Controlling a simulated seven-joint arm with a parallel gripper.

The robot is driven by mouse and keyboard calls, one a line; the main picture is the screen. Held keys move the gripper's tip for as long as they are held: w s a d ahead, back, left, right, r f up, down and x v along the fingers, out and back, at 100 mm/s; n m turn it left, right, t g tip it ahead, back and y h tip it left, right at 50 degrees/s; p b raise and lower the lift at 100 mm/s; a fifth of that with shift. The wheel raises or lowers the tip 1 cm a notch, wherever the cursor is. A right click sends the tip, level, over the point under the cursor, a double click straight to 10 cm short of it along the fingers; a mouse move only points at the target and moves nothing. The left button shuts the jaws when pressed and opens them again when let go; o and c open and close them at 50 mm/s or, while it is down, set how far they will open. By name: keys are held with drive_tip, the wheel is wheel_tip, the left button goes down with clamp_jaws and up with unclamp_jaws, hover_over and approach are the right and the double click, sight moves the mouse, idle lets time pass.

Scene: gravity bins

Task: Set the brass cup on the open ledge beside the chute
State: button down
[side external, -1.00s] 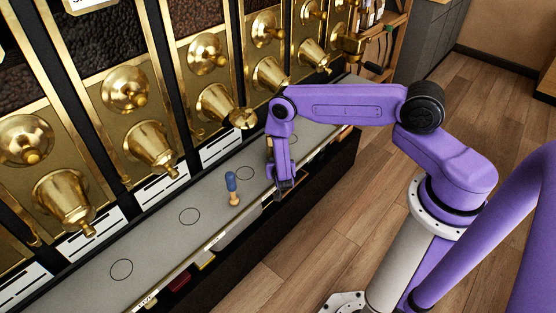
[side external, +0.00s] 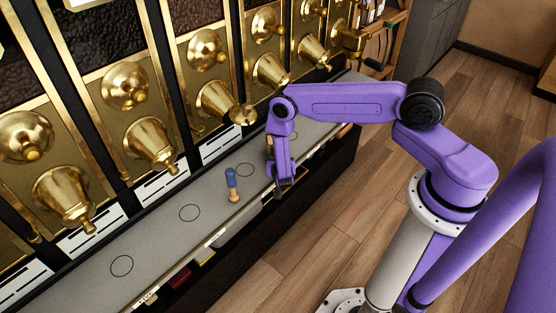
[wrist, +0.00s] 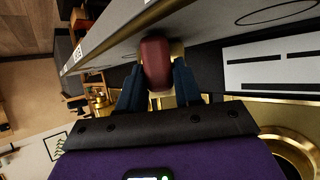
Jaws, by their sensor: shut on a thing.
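My gripper (side external: 284,186) is at the front edge of the grey ledge (side external: 160,237), pointing down in the side view. In the wrist view my gripper (wrist: 158,72) is shut on a dark red, rounded thing (wrist: 155,62). A tan or gold-coloured part shows just behind it. In the side view the held thing is mostly hidden by my gripper. I cannot make out a separate brass cup for certain. Brass bell-shaped chutes (side external: 151,143) line the bin fronts above the ledge.
A small blue-topped, tan-bottomed piece (side external: 232,184) stands upright on the ledge, left of my gripper. Black circles (side external: 190,213) mark the ledge, with free room around those to the left. White label cards (side external: 90,229) run along the back. Wood floor lies in front.

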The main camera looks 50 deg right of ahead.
drive_tip(key=shift+f, duration=0.2)
drive_tip(key=c, duration=0.7)
unclamp_jaws()
drive_tip(key=v, duration=1.7)
drive_tip(key=shift+s+a+r, duration=0.1)
drive_tip(key=shift+s+r, duration=0.05)
drive_tip(key=shift+s, duration=0.05)
